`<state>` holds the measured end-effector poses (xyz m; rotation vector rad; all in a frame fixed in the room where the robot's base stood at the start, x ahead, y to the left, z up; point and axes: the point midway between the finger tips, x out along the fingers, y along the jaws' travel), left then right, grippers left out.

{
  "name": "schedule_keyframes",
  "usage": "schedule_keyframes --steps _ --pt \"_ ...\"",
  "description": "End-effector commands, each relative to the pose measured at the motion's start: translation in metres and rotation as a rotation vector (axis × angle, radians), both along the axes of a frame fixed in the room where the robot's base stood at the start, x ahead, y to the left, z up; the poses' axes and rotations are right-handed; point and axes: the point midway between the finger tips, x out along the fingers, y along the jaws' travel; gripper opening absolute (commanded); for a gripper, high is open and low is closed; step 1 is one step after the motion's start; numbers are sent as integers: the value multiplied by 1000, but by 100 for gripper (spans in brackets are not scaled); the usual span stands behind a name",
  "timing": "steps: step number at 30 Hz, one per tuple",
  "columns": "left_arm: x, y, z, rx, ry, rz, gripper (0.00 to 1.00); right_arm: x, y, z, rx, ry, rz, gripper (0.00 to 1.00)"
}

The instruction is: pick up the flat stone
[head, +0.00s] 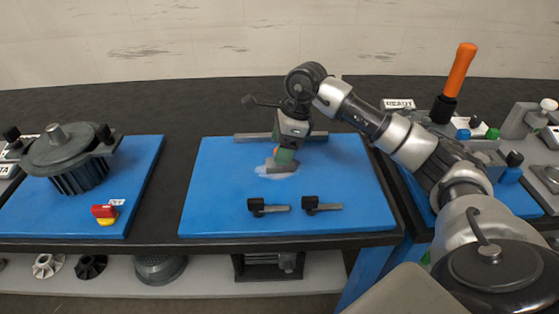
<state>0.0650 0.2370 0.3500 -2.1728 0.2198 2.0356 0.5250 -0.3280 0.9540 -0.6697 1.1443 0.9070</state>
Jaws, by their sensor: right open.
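A small flat grey piece, which looks like the flat stone (284,167), lies on the middle blue mat (220,190), beside a pale smear. My right gripper (285,156) reaches in from the right and points down right over this piece. It is open, and its fingers partly hide the piece. I cannot tell whether the fingers touch it. My left gripper is not in view.
Two black-handled clamps (268,207) lie at the mat's front. A long grey bar (250,137) lies along its back. A round motor-like unit (72,155) and a red-and-yellow switch (104,214) are at left. An orange-handled tool (460,70) stands at right.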

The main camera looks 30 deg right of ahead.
Motion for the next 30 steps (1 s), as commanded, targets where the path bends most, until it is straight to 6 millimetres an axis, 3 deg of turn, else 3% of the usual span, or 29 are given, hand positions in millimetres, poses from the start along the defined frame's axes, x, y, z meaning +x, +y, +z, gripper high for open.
schedule_keyframes --steps 6,16,27,30 --pt "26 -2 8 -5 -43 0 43 4 6 -32 2 3 0 72" --pt "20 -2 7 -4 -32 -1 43 6 8 -40 1 0 0 72" --pt "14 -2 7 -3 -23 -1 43 6 8 -39 1 0 -1 17" --pt "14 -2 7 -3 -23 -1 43 6 8 -39 1 -1 -1 15"
